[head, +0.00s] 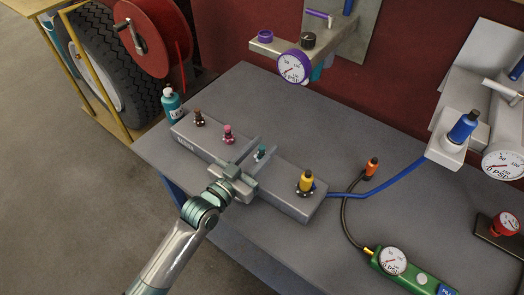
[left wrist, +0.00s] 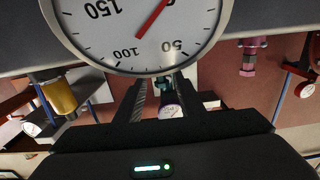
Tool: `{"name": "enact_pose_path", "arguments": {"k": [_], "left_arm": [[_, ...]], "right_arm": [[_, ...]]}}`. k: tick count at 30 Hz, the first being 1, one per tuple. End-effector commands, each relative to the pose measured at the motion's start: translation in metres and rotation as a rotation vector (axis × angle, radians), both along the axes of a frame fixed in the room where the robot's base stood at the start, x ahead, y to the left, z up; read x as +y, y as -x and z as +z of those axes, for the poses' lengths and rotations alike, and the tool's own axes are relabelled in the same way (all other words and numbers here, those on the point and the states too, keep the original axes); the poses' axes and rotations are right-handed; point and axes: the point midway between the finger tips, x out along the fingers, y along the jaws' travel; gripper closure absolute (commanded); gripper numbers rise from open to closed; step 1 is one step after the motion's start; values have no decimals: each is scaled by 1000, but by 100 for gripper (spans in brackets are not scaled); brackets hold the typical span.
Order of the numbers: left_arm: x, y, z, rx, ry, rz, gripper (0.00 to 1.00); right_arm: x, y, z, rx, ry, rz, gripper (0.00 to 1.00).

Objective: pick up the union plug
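Several small coloured fittings stand on a grey manifold bar (head: 215,152) on the bench; which one is the union plug I cannot tell by name. A small teal fitting (head: 261,152) stands between brown and pink ones and a yellow one. My left gripper (head: 259,160) is at the bar's front edge by the teal fitting, fingers apart. In the left wrist view, the teal fitting (left wrist: 163,88) shows between the spread fingers (left wrist: 163,103), partly hidden by a large gauge (left wrist: 140,30). My right gripper is not in view.
A brown fitting (head: 199,118), a pink one (head: 228,134) and a yellow one (head: 306,182) stand along the bar. A teal bottle (head: 171,103) is at its left end. A blue hose (head: 385,188), an orange-capped fitting (head: 372,168) and a green gauge unit (head: 410,272) lie right.

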Motion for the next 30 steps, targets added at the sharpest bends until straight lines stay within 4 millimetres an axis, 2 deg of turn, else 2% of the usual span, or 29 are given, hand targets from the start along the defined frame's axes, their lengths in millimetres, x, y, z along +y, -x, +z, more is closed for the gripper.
{"name": "enact_pose_path", "arguments": {"k": [6,12,28,29,30], "left_arm": [[-11,-21,4,0,0,0,65],[-23,-36,2,1,1,-1,65],[-24,-38,0,-1,1,-1,65],[-24,-38,0,-1,1,-1,67],[-24,-38,0,-1,1,-1,77]], "right_arm": [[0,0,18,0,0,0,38],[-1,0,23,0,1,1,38],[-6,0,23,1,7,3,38],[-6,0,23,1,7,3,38],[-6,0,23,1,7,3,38]]}}
